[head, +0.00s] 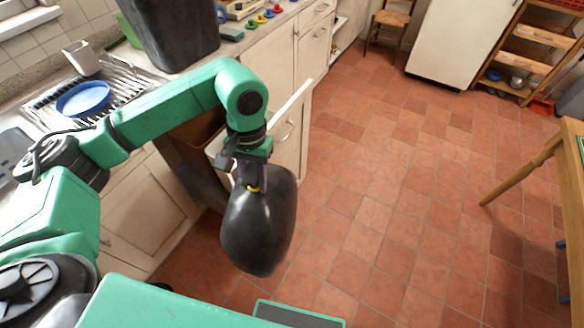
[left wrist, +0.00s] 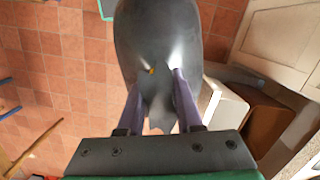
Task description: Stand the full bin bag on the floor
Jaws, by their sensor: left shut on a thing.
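The full bin bag (head: 258,232) is dark grey, shiny and bulging, with a small yellow tie at its neck. My left gripper (head: 250,180) is shut on the gathered neck from above, and the bag hangs upright below it in front of the open cabinet. In the left wrist view, the bag (left wrist: 165,45) fills the top middle, its neck pinched between the two fingers. The red tiled floor (head: 390,220) lies below and beyond; I cannot tell how far the bag's underside is above it. My right gripper is not in view.
A dark bin (head: 175,35) stands on the counter. A cabinet door (head: 292,120) stands open close behind the bag. A wooden table (head: 550,155) is at the right. A chair (head: 391,22) and shelf rack (head: 530,50) stand at the back. The middle floor is clear.

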